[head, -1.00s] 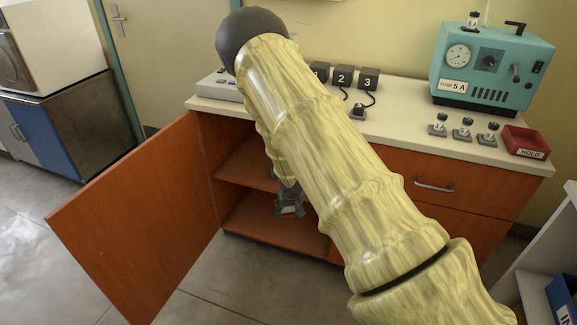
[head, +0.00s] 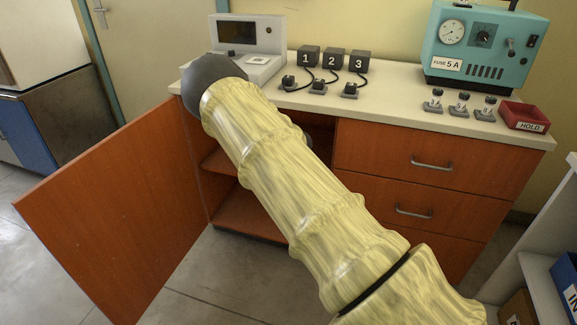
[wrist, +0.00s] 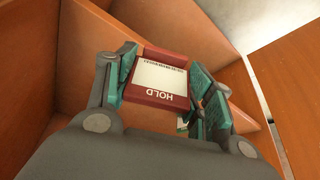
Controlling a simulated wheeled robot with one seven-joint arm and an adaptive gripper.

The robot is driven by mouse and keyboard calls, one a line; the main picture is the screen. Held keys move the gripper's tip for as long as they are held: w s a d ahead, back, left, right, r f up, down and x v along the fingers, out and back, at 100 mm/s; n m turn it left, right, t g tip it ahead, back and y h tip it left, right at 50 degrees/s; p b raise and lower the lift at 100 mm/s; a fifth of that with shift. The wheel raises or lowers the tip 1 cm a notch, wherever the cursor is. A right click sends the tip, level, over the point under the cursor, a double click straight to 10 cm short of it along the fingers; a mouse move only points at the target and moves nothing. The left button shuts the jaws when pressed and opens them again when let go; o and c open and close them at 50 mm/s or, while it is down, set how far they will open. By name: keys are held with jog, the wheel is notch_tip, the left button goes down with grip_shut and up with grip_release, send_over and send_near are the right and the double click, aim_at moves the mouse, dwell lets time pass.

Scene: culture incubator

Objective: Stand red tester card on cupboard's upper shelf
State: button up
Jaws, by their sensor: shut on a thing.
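The red tester card (wrist: 160,78), with a white face and an upside-down HOLD label, is between the teal finger pads of my gripper (wrist: 163,72) in the wrist view. My gripper is shut on it. Orange cupboard boards surround it in that view; I cannot tell whether the card touches a shelf. In the head view the open cupboard shows its upper shelf (head: 216,160) and its floor (head: 235,212) to the left of my arm. My arm hides the gripper and card there.
The open cupboard door (head: 120,205) stands out to the left. Drawers (head: 415,165) are right of the opening. The counter (head: 400,98) carries a grey instrument (head: 250,35), numbered black boxes (head: 334,57), a teal device (head: 480,45) and a red HOLD tray (head: 525,116).

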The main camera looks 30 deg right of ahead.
jog(key=w+d, duration=0.1)
jog(key=w, duration=0.2)
jog(key=w+d+b, duration=0.1)
jog(key=w+d, duration=0.1)
jog(key=w, duration=0.2)
jog(key=w+d+f, duration=0.1)
jog(key=w+d, duration=0.1)
jog(key=w, duration=0.1)
jog(key=shift+w+f, duration=0.1)
jog(key=shift+w, duration=0.15)
jog(key=shift+f+b, duration=0.65)
jog(key=shift+f, duration=1.05)
jog(key=shift+f, duration=0.1)
jog(key=o, duration=0.9)
